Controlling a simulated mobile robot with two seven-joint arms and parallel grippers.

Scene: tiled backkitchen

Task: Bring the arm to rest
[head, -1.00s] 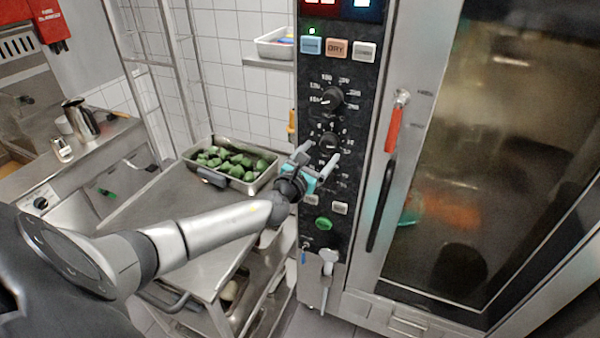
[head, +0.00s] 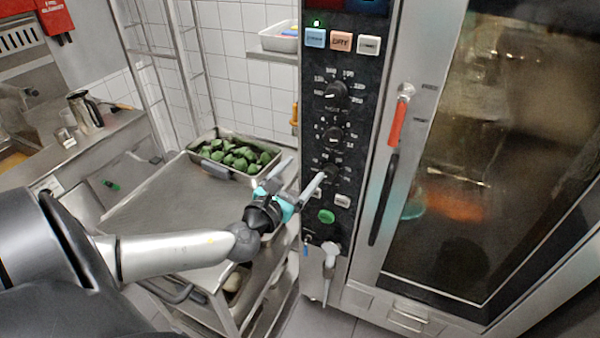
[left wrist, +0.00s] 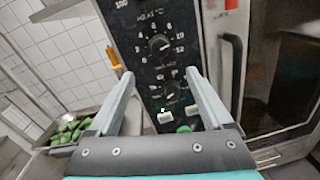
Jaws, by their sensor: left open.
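My left arm comes in from the left in the head view. Its gripper (head: 298,177) is open and empty, in front of the lower part of the oven's black control panel (head: 333,122). In the left wrist view the two grey fingers (left wrist: 159,88) stand apart, with panel knobs and the green button (left wrist: 184,128) showing between and below them. I cannot tell from these views whether a fingertip touches the panel. My right gripper is not in view.
A metal tray of green vegetables (head: 236,157) stands on the steel trolley (head: 160,215) behind my arm. The oven door (head: 455,150) with its red-and-black handle (head: 390,165) is at right. A counter with a steel jug (head: 86,110) is at far left.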

